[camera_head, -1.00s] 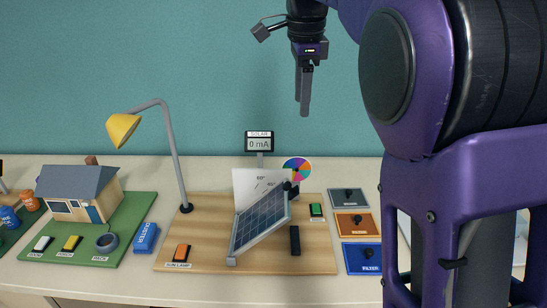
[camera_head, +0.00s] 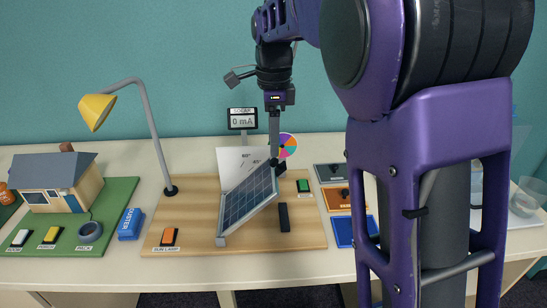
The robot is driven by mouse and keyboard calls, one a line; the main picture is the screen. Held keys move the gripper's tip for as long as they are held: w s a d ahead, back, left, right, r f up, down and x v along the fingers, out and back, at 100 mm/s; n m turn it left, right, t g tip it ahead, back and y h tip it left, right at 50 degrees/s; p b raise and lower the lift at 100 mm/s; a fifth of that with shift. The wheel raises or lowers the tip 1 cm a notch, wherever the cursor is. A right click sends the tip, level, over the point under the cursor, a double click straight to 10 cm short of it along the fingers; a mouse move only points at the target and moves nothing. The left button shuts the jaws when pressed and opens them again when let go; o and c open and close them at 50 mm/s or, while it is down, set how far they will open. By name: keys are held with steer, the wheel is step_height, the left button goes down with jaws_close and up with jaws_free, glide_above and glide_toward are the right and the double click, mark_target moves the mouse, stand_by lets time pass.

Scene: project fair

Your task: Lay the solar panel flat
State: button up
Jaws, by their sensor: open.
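The solar panel (camera_head: 249,200) stands tilted on a wooden board (camera_head: 190,205), its right side raised and its lower left edge near the board. A white angle card (camera_head: 232,167) stands behind it. My gripper (camera_head: 274,158) points down at the panel's raised upper right end, with its fingers close to a dark knob there. I cannot tell whether they touch it. The jaws are open, though the gap hardly shows from this side. The meter (camera_head: 242,121) behind reads 0 mA.
A yellow sun lamp (camera_head: 97,110) arches over the board's left side. An orange switch (camera_head: 168,236), a black block (camera_head: 284,217) and a green switch (camera_head: 303,186) sit on the board. A colour wheel (camera_head: 288,146) is just right of my fingers. Filter plates (camera_head: 345,198) lie further right.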

mark_target(273, 159)
steer(key=shift+f, duration=2.3)
jaws_close()
